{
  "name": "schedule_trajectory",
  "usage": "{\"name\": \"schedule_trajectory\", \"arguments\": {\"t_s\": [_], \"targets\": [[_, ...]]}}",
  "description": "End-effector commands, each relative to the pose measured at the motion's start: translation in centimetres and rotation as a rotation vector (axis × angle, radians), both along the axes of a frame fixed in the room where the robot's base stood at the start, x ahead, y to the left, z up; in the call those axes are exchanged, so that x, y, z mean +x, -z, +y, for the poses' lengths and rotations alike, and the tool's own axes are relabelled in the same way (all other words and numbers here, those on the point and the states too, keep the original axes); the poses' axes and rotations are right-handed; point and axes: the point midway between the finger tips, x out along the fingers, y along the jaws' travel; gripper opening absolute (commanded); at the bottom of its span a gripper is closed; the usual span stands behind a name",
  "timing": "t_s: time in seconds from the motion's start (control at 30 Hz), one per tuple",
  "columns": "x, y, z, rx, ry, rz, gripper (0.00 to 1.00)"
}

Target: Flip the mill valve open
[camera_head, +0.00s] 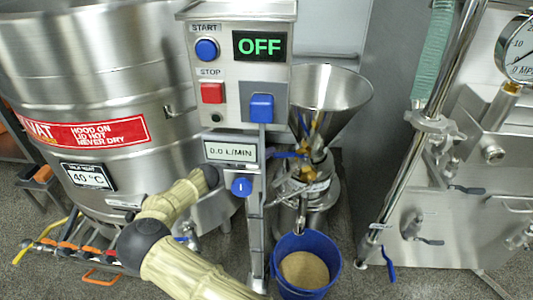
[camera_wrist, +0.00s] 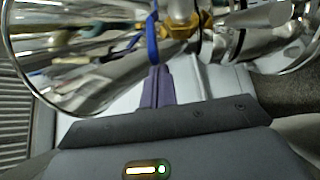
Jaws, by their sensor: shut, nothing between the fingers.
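The mill has a steel hopper funnel (camera_head: 335,88) with brass fittings (camera_head: 312,130) under it. A small blue valve lever (camera_head: 288,155) shows beside these fittings, partly behind the control post. In the wrist view a blue lever (camera_wrist: 152,42) stands upright by the brass fitting (camera_wrist: 185,27), just ahead of my gripper (camera_wrist: 157,72). My gripper's dark fingers are shut and empty, with their tips close to the lever's lower end. I cannot tell whether they touch. In the head view my gripper is largely hidden behind the post and hard to make out.
The control box (camera_head: 240,62) reads OFF, and the flow display (camera_head: 230,151) reads 0.0 L/MIN. A blue bucket (camera_head: 275,254) of tan material stands below the mill. A steel vat (camera_head: 90,110) is at left, and a steel machine (camera_head: 455,190) with a gauge at right.

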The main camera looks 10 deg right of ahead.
Motion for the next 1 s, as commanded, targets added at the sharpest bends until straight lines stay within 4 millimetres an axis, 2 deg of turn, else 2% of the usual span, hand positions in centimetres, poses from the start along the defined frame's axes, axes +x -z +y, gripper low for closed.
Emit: {"name": "schedule_trajectory", "arguments": {"t_s": [0.43,0.8,1.0], "targets": [[-1.7,0.0,0.3,0.000,0.000,0.001,0.00],[-1.5,0.1,0.2,0.000,0.001,0.000,0.00],[-0.1,0.1,0.4,0.001,0.000,0.000,0.00]]}}
